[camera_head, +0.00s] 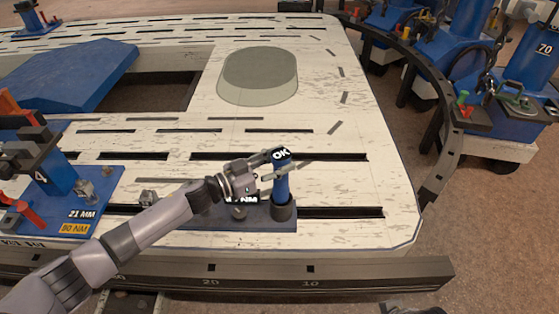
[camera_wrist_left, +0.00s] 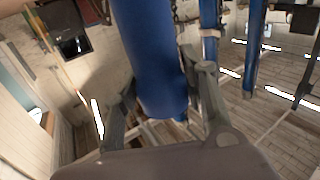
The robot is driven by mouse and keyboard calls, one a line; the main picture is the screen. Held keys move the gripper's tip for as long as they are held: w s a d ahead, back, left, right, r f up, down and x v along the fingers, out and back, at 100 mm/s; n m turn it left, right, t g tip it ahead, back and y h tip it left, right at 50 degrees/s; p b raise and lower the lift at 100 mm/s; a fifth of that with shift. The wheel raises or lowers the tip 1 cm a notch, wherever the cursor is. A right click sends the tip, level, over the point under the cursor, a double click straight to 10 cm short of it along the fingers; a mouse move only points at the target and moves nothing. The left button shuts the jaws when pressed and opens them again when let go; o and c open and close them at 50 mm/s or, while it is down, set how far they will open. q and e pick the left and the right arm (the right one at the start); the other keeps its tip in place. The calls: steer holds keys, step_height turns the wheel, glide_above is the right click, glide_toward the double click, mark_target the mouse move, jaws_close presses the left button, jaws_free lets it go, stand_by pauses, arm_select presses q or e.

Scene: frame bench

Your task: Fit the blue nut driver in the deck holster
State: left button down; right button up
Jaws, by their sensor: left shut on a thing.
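The blue nut driver (camera_head: 282,183) stands about upright near the front right of the pale deck, with a dark top marked "OK". Its lower end meets the dark round cup of the deck holster (camera_head: 284,212); how deep it sits inside cannot be told. My left gripper (camera_head: 273,175) reaches in from the left and is shut on the driver's upper part. In the left wrist view the blue shaft (camera_wrist_left: 150,55) lies between the fingers (camera_wrist_left: 160,100). My right gripper cannot be made out.
A dark blue base plate (camera_head: 235,222) with small fittings lies under my gripper. A blue clamp station (camera_head: 75,205) marked "21 MM" and "90 NM" stands at left. The deck's right side is clear. Blue stations (camera_head: 465,50) line the curved rail.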

mark_target(281, 183)
arm_select(q)
steer(key=shift+f+b, duration=0.45)
steer(key=shift+f, duration=0.25)
arm_select(e)
steer(key=shift+r, duration=0.1)
arm_select(q)
steer(key=shift+f, duration=0.2)
arm_select(e)
steer(key=shift+w, duration=0.1)
arm_select(q)
steer(key=shift+f+b, duration=0.3)
arm_select(e)
steer(key=shift+w+f+t, duration=0.2)
steer(key=shift+t, duration=0.1)
arm_select(q)
steer(key=shift+f+b, duration=0.3)
steer(key=shift+f, duration=0.15)
arm_select(e)
steer(key=shift+w+a+f, duration=0.15)
steer(key=shift+w+a, duration=0.05)
steer(key=shift+w, duration=0.2)
arm_select(q)
steer(key=c, duration=1)
jaws_free()
steer(key=shift+o, duration=0.6)
arm_select(e)
steer(key=shift+w+t, duration=0.1)
steer(key=shift+t, duration=0.2)
